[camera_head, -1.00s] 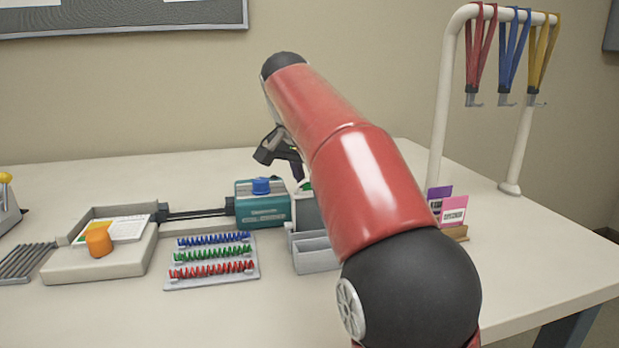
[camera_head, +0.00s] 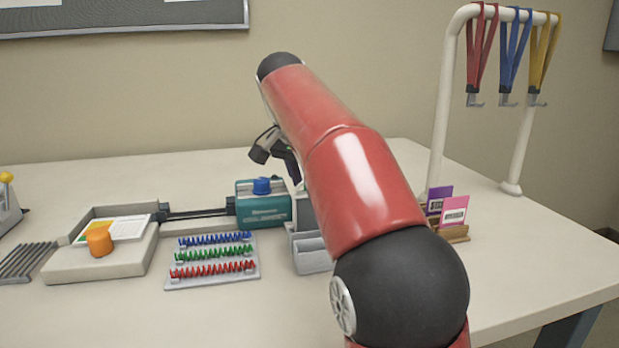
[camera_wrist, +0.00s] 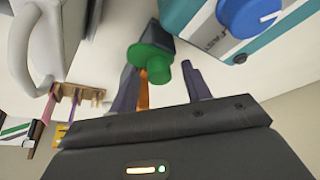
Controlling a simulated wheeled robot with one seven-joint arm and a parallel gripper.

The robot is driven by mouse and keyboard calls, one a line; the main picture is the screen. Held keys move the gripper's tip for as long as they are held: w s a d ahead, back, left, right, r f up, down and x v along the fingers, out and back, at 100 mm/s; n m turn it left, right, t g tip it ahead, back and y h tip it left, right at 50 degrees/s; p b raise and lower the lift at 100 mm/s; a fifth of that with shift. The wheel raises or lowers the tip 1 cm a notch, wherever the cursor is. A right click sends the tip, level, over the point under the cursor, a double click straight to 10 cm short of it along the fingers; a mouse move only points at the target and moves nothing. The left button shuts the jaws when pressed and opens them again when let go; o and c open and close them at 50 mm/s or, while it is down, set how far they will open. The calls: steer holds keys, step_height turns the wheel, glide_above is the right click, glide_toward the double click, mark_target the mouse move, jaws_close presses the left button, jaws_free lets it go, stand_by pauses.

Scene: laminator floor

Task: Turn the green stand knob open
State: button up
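The green knob (camera_wrist: 150,60) sits on a dark stand (camera_wrist: 152,30) in the wrist view. My gripper (camera_wrist: 159,67) is open, with one finger on the left of the knob and the other to its right with a gap. Whether either finger touches the knob, I cannot tell. A thin orange piece (camera_wrist: 143,92) shows below the knob, between the fingers. In the head view my arm hides the green knob and the fingertips.
A teal machine with a blue knob (camera_head: 262,186) stands close to the stand; its blue knob also shows in the wrist view (camera_wrist: 248,14). A card holder (camera_head: 452,234) and lanyard rack (camera_head: 441,110) are to the right. Colored coils (camera_head: 213,254) lie in front.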

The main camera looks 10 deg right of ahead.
steer(key=v, duration=0.7)
steer(key=shift+s+r, duration=0.15)
steer(key=shift+r, duration=0.2)
stand_by(0.4)
